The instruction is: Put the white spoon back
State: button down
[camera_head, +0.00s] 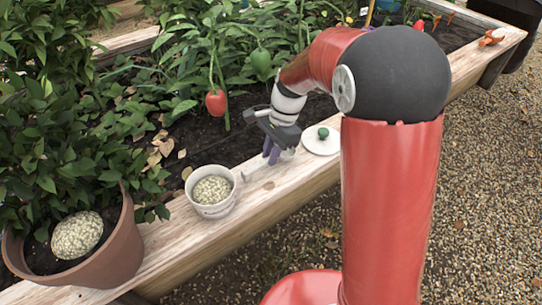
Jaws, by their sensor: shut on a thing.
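My gripper (273,155), with purple fingers, is low over the bed's wooden rim, between a white tub and a white lid. It is shut on the white spoon (246,176), which shows only as a small pale piece left of the fingers; the fingers hide much of the rest. The white tub (229,203) stands upright and open on the rim, filled with pale grains (211,190). The spoon's visible end is close to the tub's right side; I cannot tell whether they touch. The white lid (318,147) with a green knob lies flat on the rim, right of my gripper.
A terracotta pot (118,250) with a leafy plant and a pale rounded stone-like mass stands left of the tub. Pepper plants, with a red pepper (215,102) and a green pepper (261,62), grow behind my gripper. Bare rim (440,88) runs right; gravel lies in front.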

jog(key=shift+f, duration=0.35)
jog(key=shift+f, duration=0.1)
jog(key=c, duration=1.4)
grip_release()
jog(key=p+v, duration=0.2)
jog(key=v, duration=1)
jog(key=s+d+r+n+t+h, duration=0.1)
jog(key=s+d+n+t, duration=0.1)
jog(key=s, duration=0.5)
jog(key=s+d+r+n+t+h, duration=0.1)
jog(key=s+d+r+n+t, duration=0.1)
jog(key=s+d+n, duration=0.3)
jog(key=s+d+r+n+t, duration=0.2)
jog(key=s+d+n+t, duration=0.1)
jog(key=s, duration=0.7)
jog(key=shift+s+d+r+n+t+h, duration=0.15)
jog(key=shift+d+n+t+h, duration=0.2)
jog(key=shift+n, duration=0.25)
